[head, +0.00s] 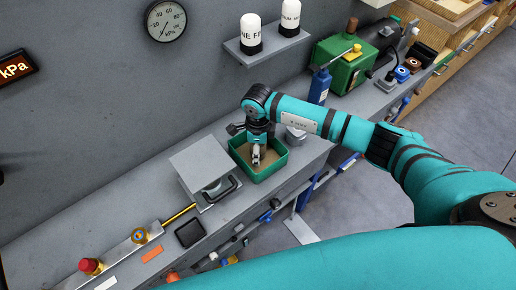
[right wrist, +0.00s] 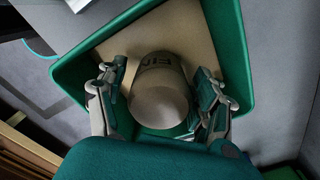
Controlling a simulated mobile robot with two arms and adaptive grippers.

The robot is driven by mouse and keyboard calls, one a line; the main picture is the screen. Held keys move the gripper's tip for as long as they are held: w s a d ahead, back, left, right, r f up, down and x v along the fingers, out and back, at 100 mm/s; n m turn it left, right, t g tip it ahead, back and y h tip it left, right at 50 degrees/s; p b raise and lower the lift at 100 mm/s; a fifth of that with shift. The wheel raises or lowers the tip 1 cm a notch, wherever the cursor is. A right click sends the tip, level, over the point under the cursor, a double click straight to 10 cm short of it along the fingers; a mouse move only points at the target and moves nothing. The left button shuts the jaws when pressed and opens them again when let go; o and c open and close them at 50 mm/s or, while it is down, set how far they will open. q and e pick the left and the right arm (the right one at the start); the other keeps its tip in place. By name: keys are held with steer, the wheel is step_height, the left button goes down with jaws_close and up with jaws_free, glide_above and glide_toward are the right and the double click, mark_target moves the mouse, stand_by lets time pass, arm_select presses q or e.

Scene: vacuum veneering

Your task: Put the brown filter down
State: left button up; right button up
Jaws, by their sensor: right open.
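The brown filter (right wrist: 160,100), a dull beige-brown rounded cylinder with dark lettering partly showing, is in the green tray (right wrist: 232,50) in the right wrist view. My right gripper (right wrist: 160,108) is open, with one finger on each side of the filter; whether either finger touches it I cannot tell. In the head view my right gripper (head: 257,157) points down into the green tray (head: 271,174), which has a brown floor. The filter cannot be made out there behind the fingers. My left gripper is out of view.
A grey box with a black handle (head: 200,160) stands just left of the tray. A grey shelf (head: 268,46) with two white bottles hangs above. A green machine (head: 345,65) and blue bottle (head: 319,88) stand right. The bench front edge carries several fittings.

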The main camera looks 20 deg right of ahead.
steer(key=shift+w+r, duration=0.1)
steer(key=shift+r, duration=0.55)
step_height(320, 180, up, 10)
steer(key=shift+f+b, duration=0.1)
steer(key=shift+b, duration=0.8)
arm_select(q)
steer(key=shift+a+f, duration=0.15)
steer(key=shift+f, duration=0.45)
arm_select(e)
steer(key=shift+r, duration=0.65)
